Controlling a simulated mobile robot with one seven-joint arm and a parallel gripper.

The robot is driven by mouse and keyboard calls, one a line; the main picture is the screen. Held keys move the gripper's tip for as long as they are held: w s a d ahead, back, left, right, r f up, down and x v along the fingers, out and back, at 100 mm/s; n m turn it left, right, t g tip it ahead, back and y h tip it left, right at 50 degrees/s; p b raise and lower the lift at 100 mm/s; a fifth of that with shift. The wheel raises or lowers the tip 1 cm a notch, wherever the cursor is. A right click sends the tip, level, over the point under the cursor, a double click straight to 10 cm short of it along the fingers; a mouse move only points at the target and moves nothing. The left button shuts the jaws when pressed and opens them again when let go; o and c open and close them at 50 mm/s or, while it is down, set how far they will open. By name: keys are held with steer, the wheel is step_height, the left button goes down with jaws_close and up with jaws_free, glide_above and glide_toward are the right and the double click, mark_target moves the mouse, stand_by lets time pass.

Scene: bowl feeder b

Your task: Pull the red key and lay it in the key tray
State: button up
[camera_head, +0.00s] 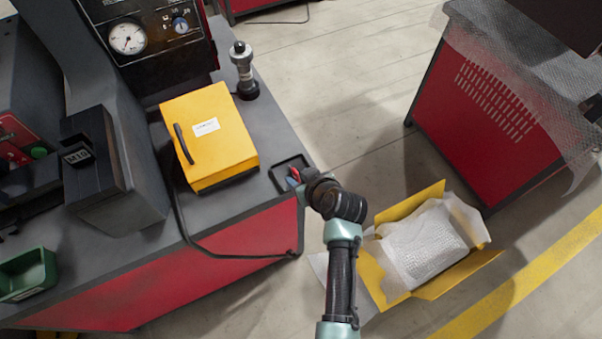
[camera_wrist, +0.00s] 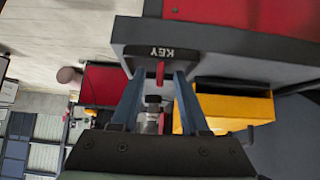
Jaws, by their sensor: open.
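The red key (camera_head: 295,174) shows as a small red piece at the black key tray (camera_head: 274,180), on the near right corner of the bench. In the wrist view the key (camera_wrist: 160,72) stands out red between my fingers, close to the tray wall (camera_wrist: 190,61) marked "KEY". My gripper (camera_wrist: 158,82) is open, with one blue-grey finger on each side of the key and gaps between. In the head view my gripper (camera_head: 298,178) is over the tray, and my wrist hides part of it. Whether the key rests on the tray floor is unclear.
A yellow box (camera_head: 212,135) with a black handle stands left of the tray. A metal and black fitting (camera_head: 243,70) stands behind it, near a gauge panel (camera_head: 150,35). A cable (camera_head: 195,245) hangs along the bench front. An open yellow carton (camera_head: 425,245) lies on the floor at right.

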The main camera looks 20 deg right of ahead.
steer(key=shift+s+r, duration=0.1)
steer(key=v, duration=1.2)
steer(key=shift+s+r, duration=0.2)
steer(key=shift+r, duration=0.05)
steer(key=w+a+r+t+h, duration=0.1)
steer(key=w+a+r+t, duration=0.2)
steer(key=r, duration=0.7)
steer(key=w+a+r+t, duration=0.15)
steer(key=w+r, duration=0.35)
steer(key=r, duration=0.5)
steer(key=w+a+r+t+h, duration=0.15)
steer(key=w+r+t, duration=0.3)
steer(key=r, duration=0.55)
steer(key=s+a+r+t, duration=0.3)
steer(key=s+r, duration=0.1)
steer(key=r, duration=0.6)
steer(key=s+a+r+t+y, duration=0.1)
steer(key=s+a+r+t, duration=0.2)
steer(key=r, duration=0.7)
steer(key=s+a+r+t+y, duration=0.1)
steer(key=s+a+r+t, duration=0.2)
steer(key=r, duration=0.7)
steer(key=shift+s+a+r, duration=0.3)
steer(key=shift+s+a, duration=0.6)
steer(key=shift+s, duration=0.15)
